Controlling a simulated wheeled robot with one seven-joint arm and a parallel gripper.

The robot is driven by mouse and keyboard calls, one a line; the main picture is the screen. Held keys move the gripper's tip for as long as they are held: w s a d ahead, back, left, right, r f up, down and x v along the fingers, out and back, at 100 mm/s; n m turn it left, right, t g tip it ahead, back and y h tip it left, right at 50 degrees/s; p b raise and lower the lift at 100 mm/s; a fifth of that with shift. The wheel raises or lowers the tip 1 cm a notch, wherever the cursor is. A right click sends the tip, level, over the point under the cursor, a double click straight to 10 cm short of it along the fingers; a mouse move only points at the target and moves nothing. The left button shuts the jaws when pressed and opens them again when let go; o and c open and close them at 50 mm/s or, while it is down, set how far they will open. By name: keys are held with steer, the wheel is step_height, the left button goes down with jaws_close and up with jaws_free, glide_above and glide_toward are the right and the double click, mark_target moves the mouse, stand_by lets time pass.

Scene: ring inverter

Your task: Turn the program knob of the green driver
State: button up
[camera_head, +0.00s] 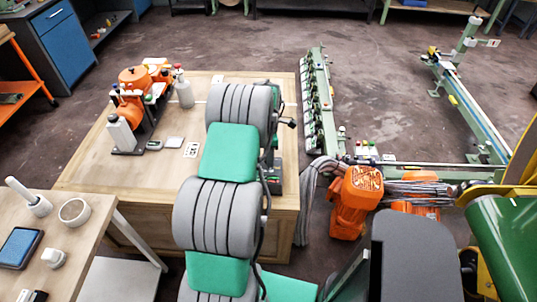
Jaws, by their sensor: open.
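My green and grey arm rises through the middle of the picture and reaches over the wooden table. A green device (275,172), which seems to be the green driver, shows in part at the right side of the table, just right of my arm. Most of it is hidden behind the arm. I cannot make out its program knob. My gripper is hidden behind my own arm, so its place relative to the driver cannot be seen.
The wooden table (85,175) carries an orange machine (132,78), a grey bottle (184,92) and small flat items. A nearer table (85,235) stands at left. An orange motor (357,195) and a green conveyor frame (318,100) stand right of the table.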

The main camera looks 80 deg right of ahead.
steer(key=shift+f, duration=0.55)
jaws_close()
